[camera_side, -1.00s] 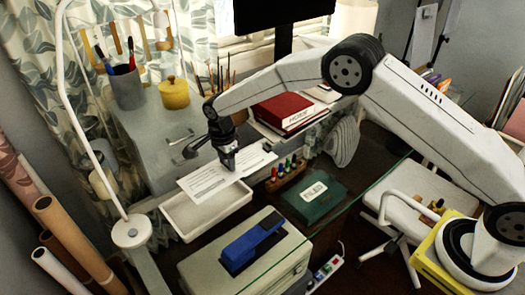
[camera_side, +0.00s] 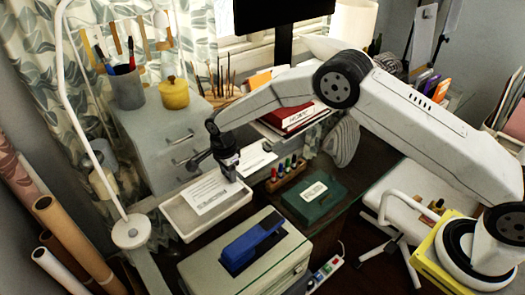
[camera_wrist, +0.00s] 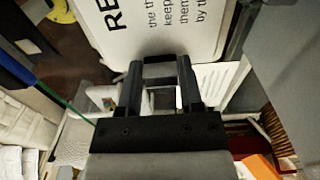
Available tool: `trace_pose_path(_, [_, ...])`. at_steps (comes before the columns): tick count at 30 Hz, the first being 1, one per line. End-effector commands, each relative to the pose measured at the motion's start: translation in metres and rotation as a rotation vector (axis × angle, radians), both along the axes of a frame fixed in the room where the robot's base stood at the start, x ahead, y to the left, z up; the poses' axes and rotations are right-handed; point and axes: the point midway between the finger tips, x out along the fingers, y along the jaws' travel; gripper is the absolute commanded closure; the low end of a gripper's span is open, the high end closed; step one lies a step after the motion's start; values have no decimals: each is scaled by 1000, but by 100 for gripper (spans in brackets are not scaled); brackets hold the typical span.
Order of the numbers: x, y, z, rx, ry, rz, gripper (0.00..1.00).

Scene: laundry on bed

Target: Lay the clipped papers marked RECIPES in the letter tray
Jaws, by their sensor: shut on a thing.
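My gripper (camera_side: 231,176) is shut on the edge of the clipped papers (camera_side: 212,194), over the back right part of the white letter tray (camera_side: 218,226). In the side view the sheet lies within the tray's outline, tilted down away from the gripper; whether it touches the tray floor I cannot tell. In the wrist view the papers (camera_wrist: 150,30) fill the top, with large letters starting "RE" and smaller lines of text.
A blue stapler (camera_side: 252,243) sits on a pale box in front of the tray. Another white paper (camera_side: 257,160) lies behind the gripper. A lamp stand (camera_side: 131,232) is at left.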

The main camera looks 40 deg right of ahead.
Motion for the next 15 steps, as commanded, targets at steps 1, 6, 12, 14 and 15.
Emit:
trace_pose_path(1, [0,0,-4,0,1,0,100])
trace_pose_path(6, [0,0,-15,-1,0,-1,100])
trace_pose_path(12, [0,0,-24,-2,1,-1,100])
trace_pose_path(14, [0,0,-25,-2,0,-1,100])
trace_pose_path(15, [0,0,-26,-2,0,-1,100])
